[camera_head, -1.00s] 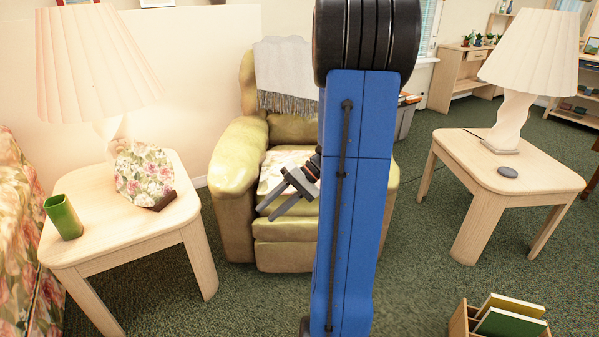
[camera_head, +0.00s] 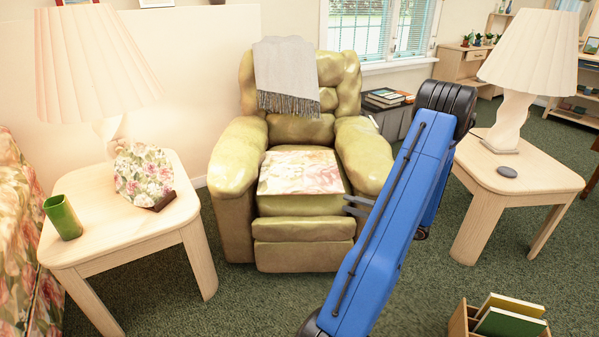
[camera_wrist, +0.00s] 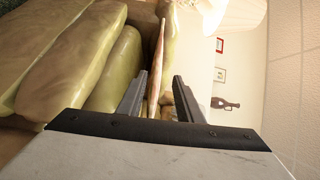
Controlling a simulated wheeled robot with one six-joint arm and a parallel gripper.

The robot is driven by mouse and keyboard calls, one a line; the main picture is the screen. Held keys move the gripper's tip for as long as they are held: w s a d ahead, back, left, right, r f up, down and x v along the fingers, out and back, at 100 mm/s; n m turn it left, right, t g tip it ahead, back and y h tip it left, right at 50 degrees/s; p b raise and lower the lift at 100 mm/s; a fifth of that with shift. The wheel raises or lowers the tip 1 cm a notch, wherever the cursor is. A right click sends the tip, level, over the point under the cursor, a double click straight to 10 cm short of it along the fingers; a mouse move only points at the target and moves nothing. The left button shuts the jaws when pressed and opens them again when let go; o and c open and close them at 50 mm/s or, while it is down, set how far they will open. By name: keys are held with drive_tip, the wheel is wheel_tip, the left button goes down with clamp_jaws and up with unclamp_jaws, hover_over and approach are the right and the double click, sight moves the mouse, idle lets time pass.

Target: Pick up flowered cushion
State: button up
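The flowered cushion (camera_head: 300,172), a flat pink and cream pad, lies on the seat of the green armchair (camera_head: 300,230). My gripper (camera_head: 349,204) is at the right front of the seat, close to the cushion's front right corner, with its fingers pointing left. In the wrist view my gripper (camera_wrist: 160,85) is open. The cushion shows there edge-on as a thin slab (camera_wrist: 156,75), lined up in the gap between the fingers. I cannot tell whether it is between the fingertips or just beyond them. My arm hides some of the floor right of the chair.
A grey throw (camera_head: 287,70) hangs over the chair back. The chair's right armrest (camera_head: 363,155) is close to my gripper. Side tables (camera_head: 75,240) (camera_head: 500,195) with lamps stand left and right. A wooden box with books (camera_head: 500,318) is on the carpet at front right.

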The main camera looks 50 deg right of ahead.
approach(313, 192)
drive_tip(key=shift+h, duration=0.3)
drive_tip(key=x, duration=0.4)
drive_tip(key=shift+w+d+f, duration=0.1)
drive_tip(key=shift+w+f, duration=0.2)
drive_tip(key=shift+w, duration=0.15)
drive_tip(key=shift+a+x, duration=0.15)
drive_tip(key=shift+x, duration=1.15)
drive_tip(key=shift+a+x, duration=0.15)
drive_tip(key=shift+x, duration=1.15)
clamp_jaws()
